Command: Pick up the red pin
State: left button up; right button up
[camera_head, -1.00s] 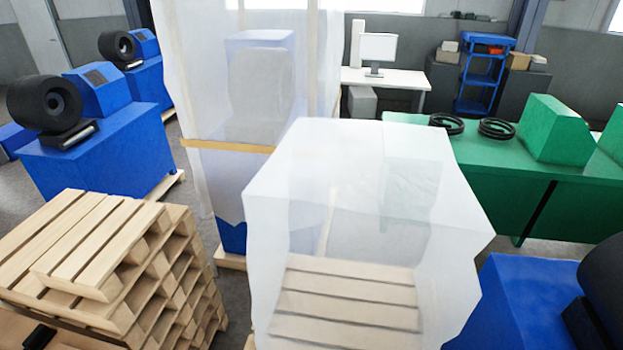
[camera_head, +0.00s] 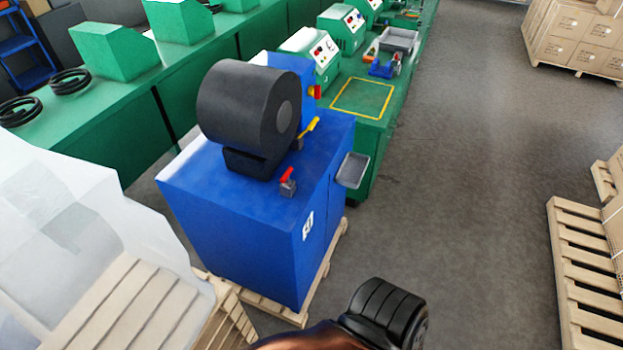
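A small red pin (camera_head: 287,173) stands up from a small grey block (camera_head: 288,188) on the top of a blue machine (camera_head: 240,225), near its front right edge. It is small in the view, and I cannot tell how it is seated. Another red piece (camera_head: 317,91) shows with yellow on the far side of the same machine. A black ribbed part and a brown part of my own body show at the bottom edge, in front of the machine. Neither gripper's fingers show.
A large black roller (camera_head: 240,108), a yellow handle (camera_head: 309,127) and a grey side tray (camera_head: 353,170) are on the machine. A wrapped pallet (camera_head: 90,215) stands at left. Green benches (camera_head: 110,120) run behind. The floor (camera_head: 465,170) at right is open up to pallets (camera_head: 580,255).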

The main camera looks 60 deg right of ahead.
aim_at(286, 179)
jog(key=z, duration=1.4)
jog(key=k, duration=0.1)
jog(key=z, duration=1.4)
jog(key=i, duration=1.3)
jog(key=u, duration=2.45)
